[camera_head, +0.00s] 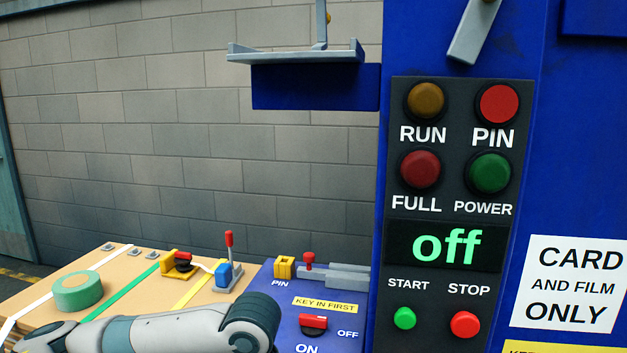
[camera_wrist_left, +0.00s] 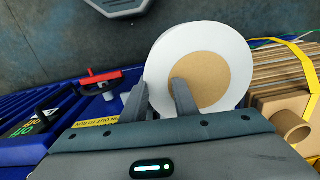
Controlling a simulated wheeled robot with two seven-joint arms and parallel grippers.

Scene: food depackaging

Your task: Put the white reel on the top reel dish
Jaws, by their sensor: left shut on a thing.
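The white reel (camera_wrist_left: 237,62), a white disc with a brown core, shows in the left wrist view. My left gripper (camera_wrist_left: 160,92) is shut on it at its left side, with one finger across its face and the other beside its rim. The reel and this gripper do not show in the head view, where only my left arm crosses the bottom. No part is clearly recognisable as the top reel dish. A grey flat plate (camera_head: 295,55) on a blue bracket stands out at the top of the head view; I cannot tell whether it is that dish. My right gripper is not in view.
A blue machine with a button panel (camera_head: 455,180) reading "off" fills the right. Cardboard (camera_head: 125,280) with coloured straps and a green tape roll (camera_head: 78,290) lies lower left. A red-handled switch (camera_wrist_left: 100,78) is left of the reel in the wrist view.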

